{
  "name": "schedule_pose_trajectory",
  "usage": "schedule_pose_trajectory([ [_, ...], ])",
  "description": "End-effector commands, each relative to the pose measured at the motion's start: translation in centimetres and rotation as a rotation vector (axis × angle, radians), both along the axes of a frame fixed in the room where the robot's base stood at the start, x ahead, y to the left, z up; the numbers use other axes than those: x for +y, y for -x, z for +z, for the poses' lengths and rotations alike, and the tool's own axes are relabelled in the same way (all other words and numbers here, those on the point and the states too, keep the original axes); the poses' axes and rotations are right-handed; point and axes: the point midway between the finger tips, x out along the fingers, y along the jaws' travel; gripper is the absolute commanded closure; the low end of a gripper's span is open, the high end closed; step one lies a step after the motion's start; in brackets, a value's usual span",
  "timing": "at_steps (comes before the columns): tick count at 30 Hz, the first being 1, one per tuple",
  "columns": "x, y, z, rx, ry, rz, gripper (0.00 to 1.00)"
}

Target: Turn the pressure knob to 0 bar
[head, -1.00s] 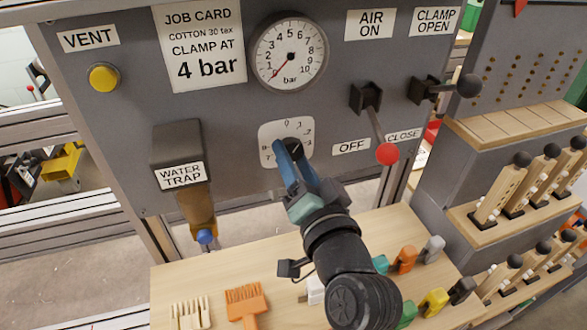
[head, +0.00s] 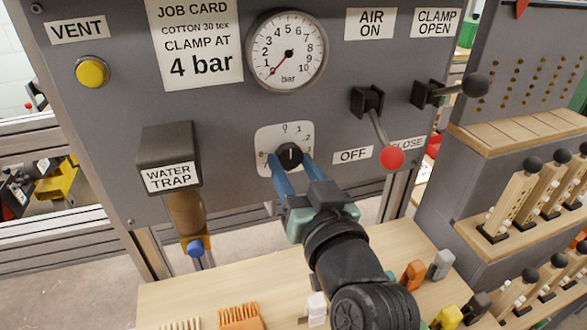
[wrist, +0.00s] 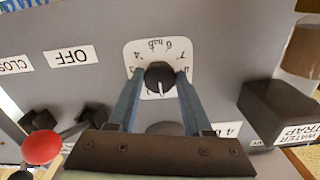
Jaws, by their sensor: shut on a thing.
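The black pressure knob (head: 289,154) sits on a white dial plate (head: 264,136) with numbers, 0 at the top. Its white line points up, toward the 0. In the wrist view the knob (wrist: 160,76) appears upside down, its line pointing down. My gripper (head: 291,164) is shut on the knob, one blue finger on each side; the wrist view shows both fingers (wrist: 160,78) flanking it. The round gauge (head: 289,52) above has its red needle at the low end, lower left. The fingers hide part of the plate's lower numbers.
A red-ended lever (head: 391,158) hangs right of the dial, and a black-knobbed lever (head: 476,85) is higher right. The water trap box (head: 167,150) juts out at left. Combs and coloured clips lie on the wooden shelf (head: 240,285) below.

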Motion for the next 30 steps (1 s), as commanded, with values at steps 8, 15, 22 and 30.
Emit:
schedule_pose_trajectory([
  [8,0.0,0.0,-0.2,0.002,0.010,0.000,1.00],
  [15,0.0,0.0,-0.2,0.001,0.009,0.000,0.30],
  [22,0.0,0.0,-0.1,0.000,0.007,0.000,0.20],
  [30,-0.5,1.2,-0.1,0.000,0.005,-0.002,0.20],
])
